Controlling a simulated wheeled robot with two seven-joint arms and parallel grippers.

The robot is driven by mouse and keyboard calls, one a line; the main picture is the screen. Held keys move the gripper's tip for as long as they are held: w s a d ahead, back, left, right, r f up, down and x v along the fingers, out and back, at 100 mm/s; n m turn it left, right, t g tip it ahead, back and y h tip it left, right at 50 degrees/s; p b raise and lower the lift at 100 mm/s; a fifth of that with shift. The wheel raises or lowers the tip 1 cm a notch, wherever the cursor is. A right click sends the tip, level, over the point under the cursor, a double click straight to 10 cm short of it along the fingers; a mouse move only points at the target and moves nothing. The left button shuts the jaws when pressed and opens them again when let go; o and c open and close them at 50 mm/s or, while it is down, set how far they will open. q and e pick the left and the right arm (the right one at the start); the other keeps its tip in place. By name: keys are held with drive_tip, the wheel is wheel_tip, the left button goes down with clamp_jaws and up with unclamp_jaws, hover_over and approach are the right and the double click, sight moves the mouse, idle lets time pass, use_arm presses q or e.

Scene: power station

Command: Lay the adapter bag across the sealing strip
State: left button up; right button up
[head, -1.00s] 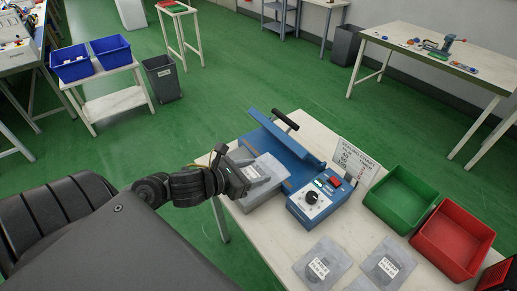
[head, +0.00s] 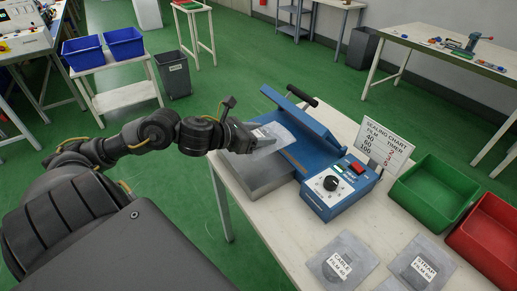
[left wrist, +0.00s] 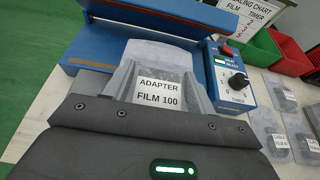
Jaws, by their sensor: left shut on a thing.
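The adapter bag (head: 279,139) is a clear grey pouch with a white label. My left gripper (head: 246,137) is shut on its near end and holds it above the grey block in front of the sealer. In the left wrist view the bag (left wrist: 162,53) reads "ADAPTER FILM 100", and its far end reaches the blue sealer's front edge. The heat sealer (head: 307,127) stands with its hinged arm raised and its black handle at the back. My right gripper is out of view.
The sealer's control box (head: 340,189) with dial and red switch is right of the bag. A sealing chart (head: 388,143) stands behind it. Green (head: 435,190) and red (head: 487,229) bins are at right.

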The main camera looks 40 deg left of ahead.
use_arm(q)
drive_tip(key=f, duration=0.1)
drive_tip(key=w+a+f, duration=0.2)
drive_tip(key=f, duration=0.1)
drive_tip(key=shift+w+a+f, duration=0.1)
drive_tip(key=shift+w+a, duration=0.15)
wheel_tip(320, 180, down, 3)
drive_tip(key=shift+w+a, duration=0.1)
drive_tip(key=shift+a, duration=0.05)
drive_tip(key=shift+f, duration=0.25)
drive_tip(key=shift+f, duration=0.1)
drive_tip(key=shift+f, duration=0.1)
drive_tip(key=o, duration=1)
drive_tip(key=shift+o, duration=0.2)
